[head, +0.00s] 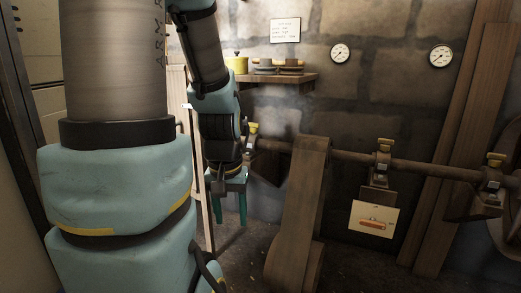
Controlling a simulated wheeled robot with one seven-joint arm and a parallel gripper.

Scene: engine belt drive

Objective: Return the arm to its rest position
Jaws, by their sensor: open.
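My gripper (229,206) hangs below the wrist of my arm, left of the middle of the head view. Its two teal fingers point down and stand apart, with nothing visible between them. My arm fills the left side of the view and hides what is behind it. The gripper is left of a wide brown drive belt (297,215) and appears apart from it. The belt runs from a horizontal line shaft (345,160) down toward the floor.
The shaft rests on brackets with yellow-topped cups (384,146). A picture card (374,219) hangs below it. A wooden shelf (270,79) holds a yellow pot (238,65) and dishes. Two gauges (340,54) are on the stone wall. A timber post (462,150) stands at right.

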